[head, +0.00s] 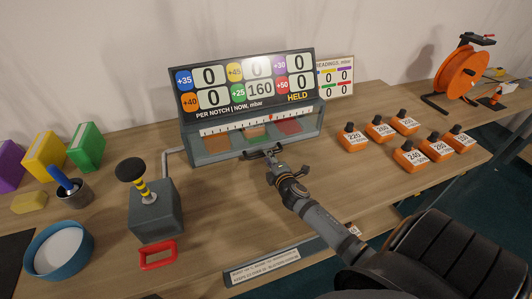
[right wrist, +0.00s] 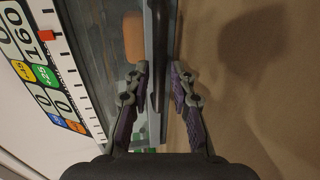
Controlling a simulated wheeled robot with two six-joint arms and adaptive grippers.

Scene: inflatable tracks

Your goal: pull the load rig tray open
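The load rig (head: 250,95) stands at the back middle of the bench, a grey box with a number board on top. Its low front shows coloured pads behind a clear panel, and a dark tray handle (head: 262,152) sticks out at the front. My right gripper (head: 270,163) is at this handle. In the right wrist view the fingers of my right gripper (right wrist: 160,78) stand apart on either side of a dark bar along the rig's front; I cannot tell whether they touch it. The tray looks closed. My left gripper is not in view.
A grey pump box (head: 155,208) with a black knob and red handle stands left of the rig. Several orange weights (head: 410,155) sit at right, with an orange reel (head: 462,72) behind. A blue bowl (head: 58,275) is front left. Bench in front of the rig is mostly clear.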

